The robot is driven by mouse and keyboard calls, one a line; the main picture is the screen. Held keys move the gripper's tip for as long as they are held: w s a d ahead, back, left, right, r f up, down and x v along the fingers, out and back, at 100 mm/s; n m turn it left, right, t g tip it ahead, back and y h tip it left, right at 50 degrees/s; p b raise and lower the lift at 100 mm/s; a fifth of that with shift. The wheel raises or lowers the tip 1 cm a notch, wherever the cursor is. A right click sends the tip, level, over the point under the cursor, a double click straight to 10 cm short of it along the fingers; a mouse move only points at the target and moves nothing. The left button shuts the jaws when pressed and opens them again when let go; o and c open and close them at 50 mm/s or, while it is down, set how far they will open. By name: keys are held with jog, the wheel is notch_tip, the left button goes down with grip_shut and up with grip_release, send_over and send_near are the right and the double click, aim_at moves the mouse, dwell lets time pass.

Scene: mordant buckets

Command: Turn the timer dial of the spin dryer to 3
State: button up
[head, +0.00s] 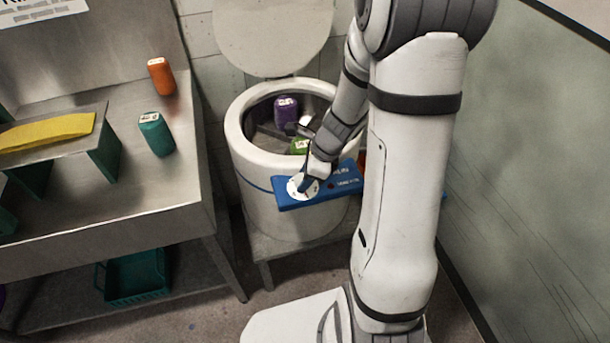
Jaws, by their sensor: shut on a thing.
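The spin dryer (260,207) is a white drum with its round lid (272,35) raised at the back. A blue control panel (342,187) is on its front. The white timer dial (294,190) is at the panel's left end, with a small dark knob at its middle. My gripper (305,184) reaches down to the dial and is shut on its knob. The gripper and wrist cover part of the dial, and its marks are too small to read.
A teal basket (134,276) sits below. A wall (535,170) bounds the right.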

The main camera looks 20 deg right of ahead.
dwell(0.3)
jog(key=o, duration=0.7)
jog(key=p+v, duration=0.1)
jog(key=v, duration=0.6)
jog(key=shift+d+r, duration=0.2)
jog(key=shift+r, duration=0.15)
jog(key=s+a+r+n+h, duration=0.1)
jog(key=s+r+n, duration=0.3)
jog(key=n, duration=0.3)
jog(key=s+a+r+n+h, duration=0.1)
jog(key=s+r+n, duration=0.3)
jog(key=n, duration=0.4)
jog(key=s+a+r+n+t+h, duration=0.1)
jog(key=s+r+n+h, duration=0.1)
jog(key=s+r+n, duration=0.2)
jog(key=shift+s+a+r+n, duration=0.1)
jog(key=shift+s+n, duration=0.15)
jog(key=shift+n, duration=0.6)
jog(key=shift+s+a+r+n, duration=0.1)
jog(key=shift+s+n, duration=0.1)
jog(key=shift+n, duration=0.65)
